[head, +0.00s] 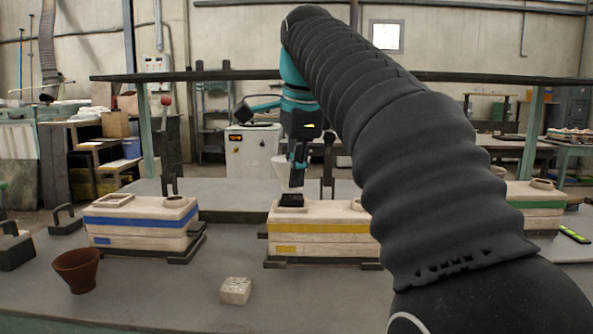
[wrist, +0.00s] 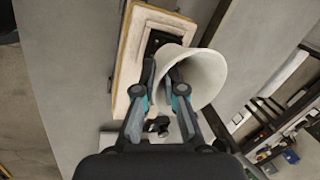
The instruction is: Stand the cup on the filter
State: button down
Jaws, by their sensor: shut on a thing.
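A pale flared cup (wrist: 205,78) is in my gripper (wrist: 163,70), with the fingers shut on its wall. In the head view the cup (head: 281,166) shows partly behind my gripper (head: 297,182), above the yellow-striped mould (head: 320,239). A dark square piece, seemingly the filter (head: 291,200), lies on top of that mould at its left end. In the wrist view the dark filter (wrist: 156,41) shows beside the cup, which partly covers it. I cannot tell whether the cup touches it.
A blue-striped mould (head: 140,222) stands to the left and a green-striped mould (head: 540,207) to the right. A brown cup (head: 77,270) and a white speckled block (head: 236,290) stand on the front of the table. Dark handled weights (head: 14,247) lie at far left.

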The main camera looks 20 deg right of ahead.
jog(key=shift+f+b, duration=0.4)
jog(key=shift+f, duration=0.3)
dwell(0.5)
jog(key=c, duration=1.2)
grip_release()
jog(key=shift+r, duration=0.1)
jog(key=v, duration=0.7)
jog(key=shift+r, duration=0.15)
jog(key=shift+s, duration=0.1)
